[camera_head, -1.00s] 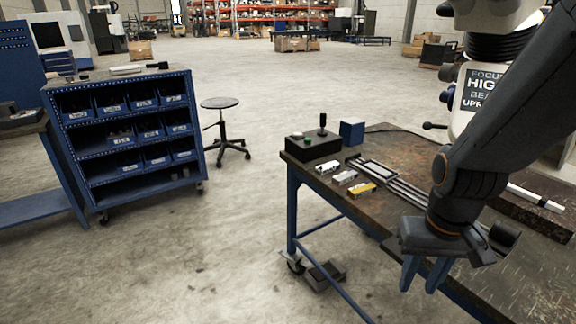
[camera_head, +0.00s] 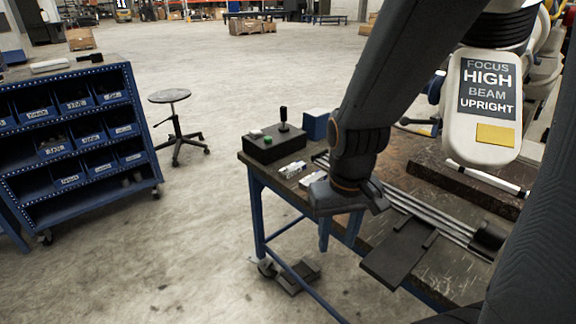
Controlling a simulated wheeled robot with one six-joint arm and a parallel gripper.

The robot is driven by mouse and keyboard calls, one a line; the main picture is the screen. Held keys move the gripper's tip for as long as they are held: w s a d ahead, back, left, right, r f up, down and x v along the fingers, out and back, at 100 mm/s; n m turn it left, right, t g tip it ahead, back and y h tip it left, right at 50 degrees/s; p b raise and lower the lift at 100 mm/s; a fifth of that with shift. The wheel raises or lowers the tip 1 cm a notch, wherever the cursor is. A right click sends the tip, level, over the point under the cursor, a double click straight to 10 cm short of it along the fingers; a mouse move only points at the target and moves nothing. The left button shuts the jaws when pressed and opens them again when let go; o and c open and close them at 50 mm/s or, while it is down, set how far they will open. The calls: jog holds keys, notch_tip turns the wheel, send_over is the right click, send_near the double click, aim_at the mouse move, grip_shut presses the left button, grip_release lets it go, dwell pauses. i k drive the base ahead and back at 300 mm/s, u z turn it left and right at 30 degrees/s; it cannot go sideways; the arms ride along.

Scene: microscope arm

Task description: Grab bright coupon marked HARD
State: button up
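Small label-bearing coupons lie on the left part of the workbench (camera_head: 432,278). A white coupon (camera_head: 292,169) lies just in front of the black control box. A pale coupon (camera_head: 313,179) lies right of it, partly hidden by my arm. The yellow-marked coupon seen earlier is hidden behind my wrist. Their lettering is too small to read, so I cannot tell which says HARD.
A black control box (camera_head: 275,145) with a knob and a blue box (camera_head: 317,124) stand behind the coupons. Metal rails (camera_head: 425,210) and a dark plate (camera_head: 396,252) lie right of my gripper. A white microscope head (camera_head: 487,105) reading "FOCUS HIGH BEAM UPRIGHT" overhangs the right side.

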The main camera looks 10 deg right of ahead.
aim_at(289, 171)
jog(key=k, duration=1.3)
jog(key=u, duration=0.6)
jog(key=i, duration=0.85)
jog(key=u, duration=0.45)
jog(key=i, duration=0.85)
jog(key=z, duration=1)
jog(key=i, duration=0.85)
jog(key=z, duration=0.85)
